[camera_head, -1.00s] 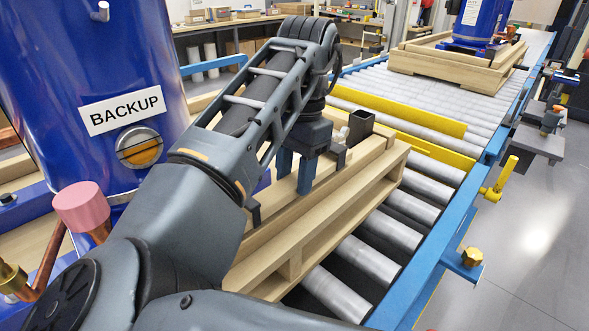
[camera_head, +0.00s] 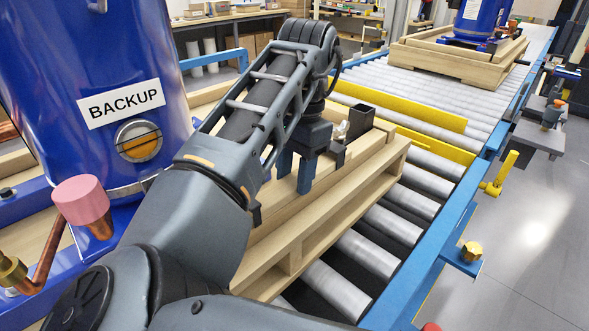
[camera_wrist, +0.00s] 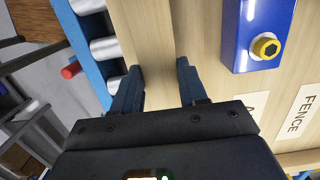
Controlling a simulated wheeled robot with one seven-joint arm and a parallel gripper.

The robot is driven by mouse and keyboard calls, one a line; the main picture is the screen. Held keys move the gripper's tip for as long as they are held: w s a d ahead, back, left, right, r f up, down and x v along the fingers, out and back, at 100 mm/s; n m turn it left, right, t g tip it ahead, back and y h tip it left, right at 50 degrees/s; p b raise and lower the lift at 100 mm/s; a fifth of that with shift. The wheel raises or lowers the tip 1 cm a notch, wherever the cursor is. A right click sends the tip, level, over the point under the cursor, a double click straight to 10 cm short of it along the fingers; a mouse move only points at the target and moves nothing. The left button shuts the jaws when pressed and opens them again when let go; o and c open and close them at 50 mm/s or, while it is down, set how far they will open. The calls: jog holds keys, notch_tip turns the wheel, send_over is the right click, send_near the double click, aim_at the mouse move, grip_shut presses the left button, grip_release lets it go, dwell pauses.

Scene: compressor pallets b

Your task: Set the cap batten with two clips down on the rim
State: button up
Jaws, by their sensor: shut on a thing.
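My gripper (camera_head: 295,184) points down over the near wooden pallet frame (camera_head: 345,206) on the roller conveyor. Its two dark blue fingers are shut on the cap batten, a pale wooden strip that runs between them in the wrist view (camera_wrist: 150,45). One dark clip (camera_head: 335,152) shows beside the fingers toward the far end, and another (camera_head: 256,212) shows partly behind my forearm toward the near end. The batten lies along the long upper rim of the frame. I cannot tell whether it touches the rim. My arm hides its near part.
A blue tank marked BACKUP (camera_head: 150,60) stands close on the left. A dark square socket (camera_head: 361,121) stands at the frame's far end. Yellow bars (camera_head: 410,108) cross the rollers beyond. A second pallet (camera_head: 455,62) carries another blue tank. A blue rail (camera_head: 420,270) edges the conveyor.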

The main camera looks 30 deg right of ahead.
jog(key=o, duration=0.9)
notch_tip(320, 180, up, 5)
jog(key=p, duration=0.4)
jog(key=shift+p, duration=0.3)
jog(key=shift+r, duration=2)
